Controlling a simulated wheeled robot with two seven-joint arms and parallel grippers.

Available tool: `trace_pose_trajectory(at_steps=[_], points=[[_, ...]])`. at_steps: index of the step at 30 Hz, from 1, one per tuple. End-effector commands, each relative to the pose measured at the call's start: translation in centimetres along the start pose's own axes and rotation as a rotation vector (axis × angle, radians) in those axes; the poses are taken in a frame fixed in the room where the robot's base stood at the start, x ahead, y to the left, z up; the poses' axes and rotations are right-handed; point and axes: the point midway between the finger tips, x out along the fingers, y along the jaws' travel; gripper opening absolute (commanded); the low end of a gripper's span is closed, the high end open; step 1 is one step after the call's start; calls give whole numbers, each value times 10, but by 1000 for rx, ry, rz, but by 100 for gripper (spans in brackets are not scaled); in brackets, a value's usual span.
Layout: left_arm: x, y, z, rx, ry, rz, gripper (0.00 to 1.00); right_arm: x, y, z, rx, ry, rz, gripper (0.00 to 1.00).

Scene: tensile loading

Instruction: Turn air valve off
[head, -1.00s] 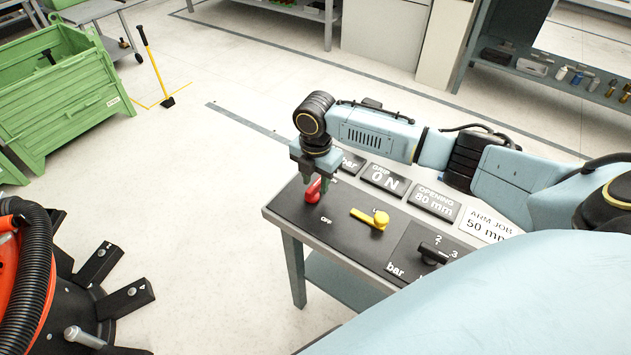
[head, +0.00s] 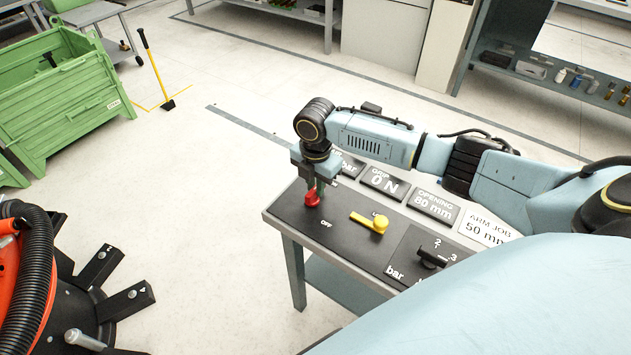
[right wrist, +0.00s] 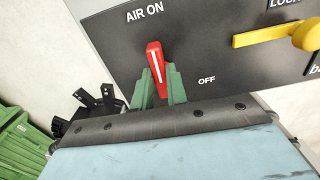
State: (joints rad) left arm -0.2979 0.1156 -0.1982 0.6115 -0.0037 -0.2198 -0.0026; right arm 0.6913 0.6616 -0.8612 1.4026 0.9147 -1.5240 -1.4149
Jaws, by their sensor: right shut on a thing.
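The air valve's red handle (head: 312,198) stands on the dark panel (head: 345,235) at the table's left end. My right gripper (head: 316,187) points down at it, with green fingers shut on the handle. In the right wrist view the red handle (right wrist: 155,62) has a white stripe and sits between the green fingers (right wrist: 161,88). Its visible end lies below the "AIR ON" label (right wrist: 145,12). The "OFF" label (right wrist: 206,79) is to the right of the handle. My left gripper is out of view.
A yellow lever (head: 370,221) and a black knob (head: 432,256) are on the panel, right of the red handle. Display plates (head: 383,181) line its back edge. An orange machine with a black hose (head: 33,270) stands at lower left, green bins (head: 65,105) behind it.

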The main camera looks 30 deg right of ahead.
Motion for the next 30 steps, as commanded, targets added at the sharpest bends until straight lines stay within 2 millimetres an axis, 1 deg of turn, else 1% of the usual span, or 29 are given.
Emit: trace_pose_trajectory(at_steps=[1, 4, 9, 12, 22, 30], points=[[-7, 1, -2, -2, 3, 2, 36, -3, -1, 0, 20, 0, -3, 0], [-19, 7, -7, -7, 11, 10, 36, -4, -2, -1, 74, 2, -4, 0], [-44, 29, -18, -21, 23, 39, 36, -6, -4, -1, 206, 3, -5, 0], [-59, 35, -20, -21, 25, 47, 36, -6, -5, -2, 299, 3, -5, 0], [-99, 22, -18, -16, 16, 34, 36, -5, -9, -4, 614, 2, -5, 0], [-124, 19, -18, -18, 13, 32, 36, -4, -12, -6, 870, 1, -4, 0]])
